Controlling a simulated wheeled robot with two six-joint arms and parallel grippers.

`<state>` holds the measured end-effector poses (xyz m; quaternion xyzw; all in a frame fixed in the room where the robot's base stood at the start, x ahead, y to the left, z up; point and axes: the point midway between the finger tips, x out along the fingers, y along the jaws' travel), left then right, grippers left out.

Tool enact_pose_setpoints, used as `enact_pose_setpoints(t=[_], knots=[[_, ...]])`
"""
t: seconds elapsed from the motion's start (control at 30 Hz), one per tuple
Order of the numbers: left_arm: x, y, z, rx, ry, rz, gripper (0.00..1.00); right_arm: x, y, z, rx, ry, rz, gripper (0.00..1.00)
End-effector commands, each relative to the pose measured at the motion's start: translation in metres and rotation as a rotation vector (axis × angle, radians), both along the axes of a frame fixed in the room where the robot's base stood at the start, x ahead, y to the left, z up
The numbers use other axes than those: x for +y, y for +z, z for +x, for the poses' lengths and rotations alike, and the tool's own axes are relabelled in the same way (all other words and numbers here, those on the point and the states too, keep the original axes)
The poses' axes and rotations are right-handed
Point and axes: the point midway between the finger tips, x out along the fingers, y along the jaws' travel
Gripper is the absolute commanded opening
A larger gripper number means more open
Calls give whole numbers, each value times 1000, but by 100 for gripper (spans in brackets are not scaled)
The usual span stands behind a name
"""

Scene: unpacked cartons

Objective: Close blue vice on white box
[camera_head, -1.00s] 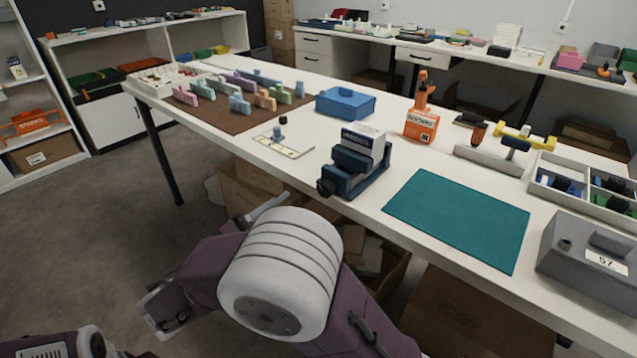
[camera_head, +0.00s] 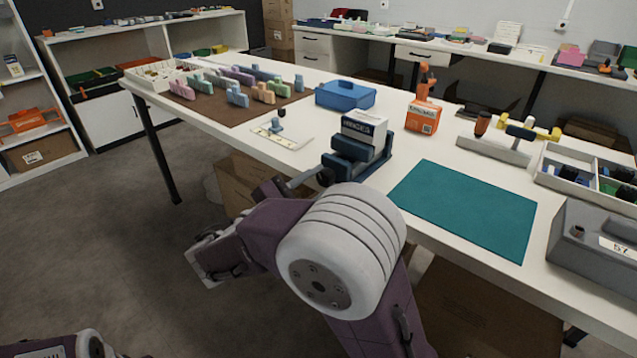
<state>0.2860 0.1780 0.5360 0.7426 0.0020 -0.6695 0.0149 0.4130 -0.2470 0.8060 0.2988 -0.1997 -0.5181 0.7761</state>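The blue vice (camera_head: 350,166) stands near the front edge of the long white table, with its dark screw end facing the front left. The white box (camera_head: 365,128), with dark lettering, sits upright between its jaws and sticks out above them. I cannot tell whether both jaws touch it. My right gripper (camera_head: 301,179) is at the table's front edge, its grey finger just left of the vice's screw end. Contact is unclear, and my own arm hides part of the gripper, so its opening cannot be told. My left gripper is not in view; only part of that arm shows at bottom left.
A teal mat (camera_head: 466,208) lies right of the vice. An orange box (camera_head: 423,117), a blue case (camera_head: 345,96) and a small white plate (camera_head: 282,137) stand around it. A grey box (camera_head: 595,246) is at the right. Cartons (camera_head: 240,180) are under the table.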

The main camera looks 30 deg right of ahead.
Motion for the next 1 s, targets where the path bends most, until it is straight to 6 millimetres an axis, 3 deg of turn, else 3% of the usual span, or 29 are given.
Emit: enact_pose_setpoints(t=[0.37, 1.0], knots=[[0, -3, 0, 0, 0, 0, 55, 0, -1, 0, -54, -1, 24, 0], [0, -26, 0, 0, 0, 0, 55, 0, -2, 0, -453, -3, 189, 0]])
